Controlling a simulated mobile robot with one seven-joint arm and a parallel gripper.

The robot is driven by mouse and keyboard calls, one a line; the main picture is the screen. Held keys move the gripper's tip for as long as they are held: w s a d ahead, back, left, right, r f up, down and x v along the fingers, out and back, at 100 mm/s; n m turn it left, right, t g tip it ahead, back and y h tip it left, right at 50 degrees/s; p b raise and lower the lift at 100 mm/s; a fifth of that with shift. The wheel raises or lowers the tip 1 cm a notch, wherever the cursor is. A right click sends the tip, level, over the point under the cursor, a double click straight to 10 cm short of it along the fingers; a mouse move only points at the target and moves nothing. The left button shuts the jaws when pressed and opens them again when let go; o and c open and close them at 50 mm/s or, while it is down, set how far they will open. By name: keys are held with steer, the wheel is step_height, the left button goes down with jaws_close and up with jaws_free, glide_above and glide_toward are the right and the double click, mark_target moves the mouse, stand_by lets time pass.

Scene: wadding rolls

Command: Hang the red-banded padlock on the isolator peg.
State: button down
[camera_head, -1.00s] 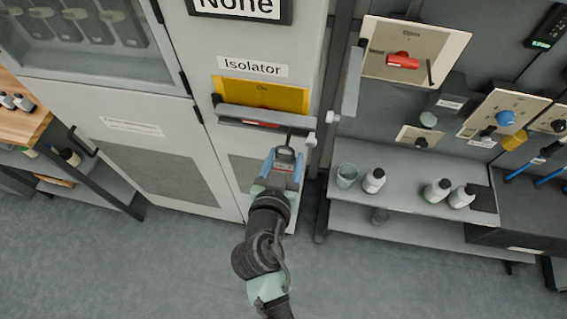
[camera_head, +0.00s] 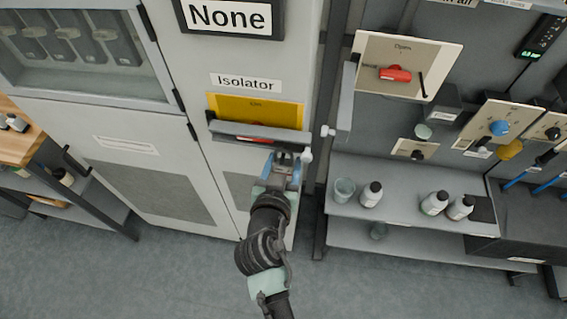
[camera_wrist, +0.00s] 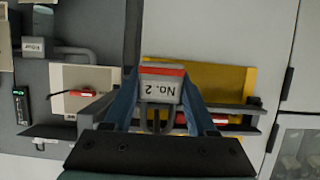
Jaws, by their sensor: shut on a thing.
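The padlock (camera_wrist: 160,90), a grey block marked "No. 2" with a red band, is between the blue fingers of my gripper (camera_head: 282,172) in the wrist view. My gripper is shut on it. In the head view the padlock is small and partly hidden by the fingers, at the lower edge of the isolator's grey rail, near its right end. The isolator (camera_head: 229,106) is a yellow panel with a red handle (camera_head: 252,139) behind the rail. A pale knob (camera_head: 306,155) shows at the rail's right end. I cannot tell which part is the peg or whether the padlock touches it.
A second panel (camera_head: 440,62) with a red handle is on the right wall. A shelf (camera_head: 405,205) below it holds a cup (camera_head: 344,190) and several white bottles. A wooden-topped bench (camera_head: 22,140) stands at left. The floor below my arm is clear.

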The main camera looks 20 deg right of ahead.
stand_by(0.4)
steer(key=shift+c, duration=0.6)
jaws_free()
steer(key=shift+s, duration=0.1)
steer(key=b+v, duration=0.3)
steer(key=v, duration=1)
steer(key=w+a+r+n+t+y, duration=0.1)
steer(key=w+a+r+t, duration=0.2)
steer(key=r, duration=0.6)
steer(key=w+r+n+t+y, duration=0.15)
steer(key=w+r, duration=0.25)
steer(key=r, duration=0.5)
steer(key=w+a+r+t+y, duration=0.15)
steer(key=w+r+t, duration=0.25)
steer(key=r, duration=0.5)
steer(key=s+a+r+n+t+y, duration=0.1)
steer(key=s+r+t, duration=0.3)
steer(key=r, duration=0.7)
steer(key=s+a+r+n+t+y, duration=0.2)
steer(key=s+a+r+n+t, duration=0.1)
steer(key=r, duration=0.9)
steer(key=shift+s+r+t+y, duration=0.3)
steer(key=shift+s+t, duration=0.05)
steer(key=shift+s, duration=0.15)
